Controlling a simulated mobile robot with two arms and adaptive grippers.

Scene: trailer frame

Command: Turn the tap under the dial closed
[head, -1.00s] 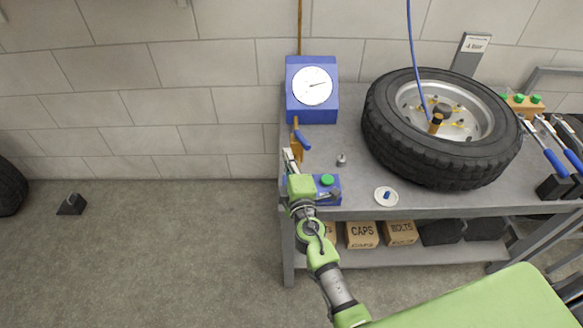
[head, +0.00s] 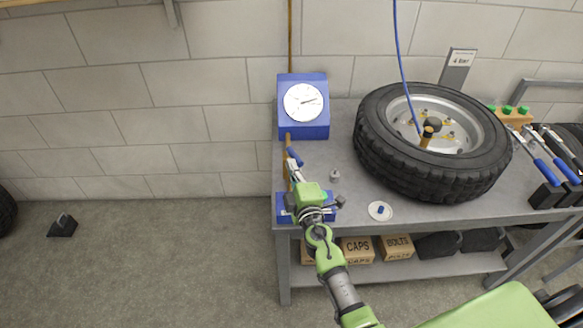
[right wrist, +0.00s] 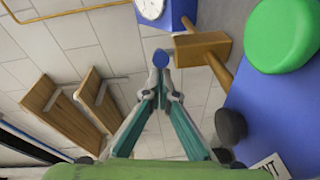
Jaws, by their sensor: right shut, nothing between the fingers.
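The dial (head: 304,101) is a white face on a blue box at the back left of the bench. Below it a brass tap with a blue handle (head: 295,157) sits on an upright brass pipe. In the right wrist view the brass tap body (right wrist: 203,47) shows, with the blue handle end (right wrist: 160,58) just beyond my fingertips. My right gripper (head: 292,172) is shut and empty, close to the handle in the head view; it also shows in the right wrist view (right wrist: 160,92). I cannot tell whether it touches the handle. My left gripper is out of view.
A blue box with a green button (right wrist: 283,35) lies close beside my right gripper. A tyre on a rim (head: 432,140) fills the bench middle. A small grey fitting (head: 335,175) and a white dish (head: 380,211) stand in front. Open floor lies to the left.

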